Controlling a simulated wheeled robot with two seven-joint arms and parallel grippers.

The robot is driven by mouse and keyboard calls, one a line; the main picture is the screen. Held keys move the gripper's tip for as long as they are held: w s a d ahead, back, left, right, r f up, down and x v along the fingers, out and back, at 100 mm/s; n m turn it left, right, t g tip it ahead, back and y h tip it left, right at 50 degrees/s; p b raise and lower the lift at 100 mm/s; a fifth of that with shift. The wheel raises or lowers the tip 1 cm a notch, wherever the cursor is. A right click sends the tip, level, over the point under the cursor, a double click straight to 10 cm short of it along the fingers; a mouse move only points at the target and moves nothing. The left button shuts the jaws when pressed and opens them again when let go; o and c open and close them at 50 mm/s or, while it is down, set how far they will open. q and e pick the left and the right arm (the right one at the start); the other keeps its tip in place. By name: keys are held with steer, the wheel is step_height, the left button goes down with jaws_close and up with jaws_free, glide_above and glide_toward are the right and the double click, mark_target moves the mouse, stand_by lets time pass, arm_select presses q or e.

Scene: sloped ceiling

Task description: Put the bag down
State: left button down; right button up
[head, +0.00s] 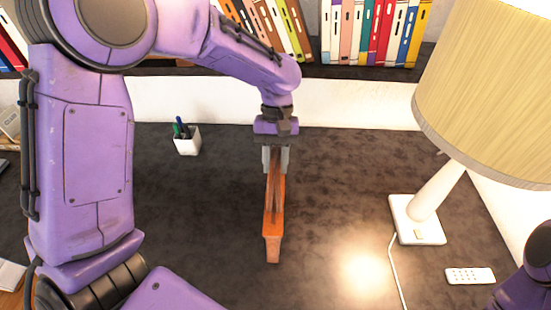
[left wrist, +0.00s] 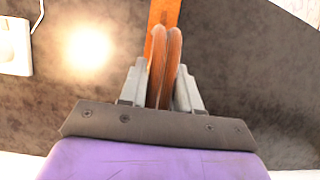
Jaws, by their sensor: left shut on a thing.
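The bag (head: 272,222) is a narrow orange-brown thing, seen nearly edge-on from above in the head view, over the dark desk top. My left gripper (head: 275,160) is shut on its brown handles, at the bag's far end in the head view. In the left wrist view, my left gripper's grey fingers (left wrist: 161,90) close on the two brown handle straps, and the orange body of the bag (left wrist: 165,12) shows beyond them. I cannot tell whether the bag's underside touches the desk. My right gripper is out of view; only a bit of purple arm shows at the lower right.
The dark desk (head: 335,190) is clear around the bag. A lamp (head: 425,215) with its cord stands at the right, near a white remote (head: 470,276). A white pen cup (head: 187,143) stands at the back left. Books (head: 375,35) line a shelf behind.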

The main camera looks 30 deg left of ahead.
arm_select(q)
steer(key=c, duration=0.8)
jaws_free()
steer(key=shift+s, duration=0.15)
steer(key=v, duration=1.2)
steer(key=shift+r, duration=0.1)
